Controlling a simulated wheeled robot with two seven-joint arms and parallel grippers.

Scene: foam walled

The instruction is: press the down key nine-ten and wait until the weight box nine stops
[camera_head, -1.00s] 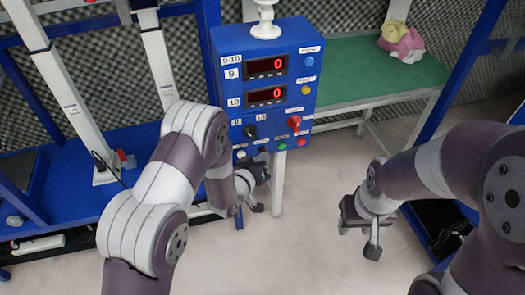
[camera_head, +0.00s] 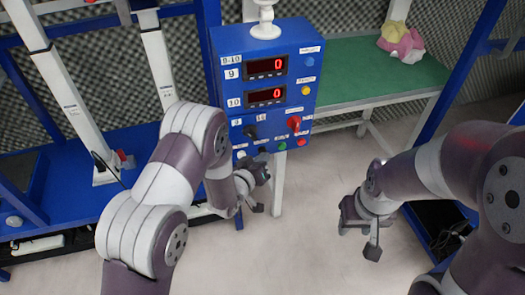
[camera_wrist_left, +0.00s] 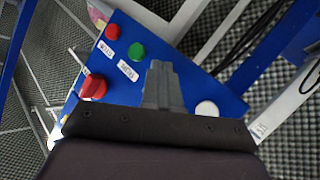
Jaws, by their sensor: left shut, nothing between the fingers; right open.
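The blue control box (camera_head: 268,95) stands ahead in the head view, its two red displays each reading 0, labelled 9 and 10. Its lower row has a white key (camera_head: 241,154), a black key (camera_head: 262,150), a green key (camera_head: 282,146) and a red key (camera_head: 301,142). My left gripper (camera_head: 260,176) is shut and empty just below this row. In the left wrist view its closed fingers (camera_wrist_left: 162,80) lie between the green key (camera_wrist_left: 136,50) and the white key (camera_wrist_left: 207,109); the black key is hidden there and contact cannot be told. My right gripper (camera_head: 362,225) is open and empty.
A red knob (camera_head: 294,123) and a black knob (camera_head: 250,131) stick out above the keys. A green-topped table (camera_head: 370,70) with a coloured cloth (camera_head: 401,40) stands behind on the right. A blue frame with white posts (camera_head: 60,85) is at left. Floor between my arms is clear.

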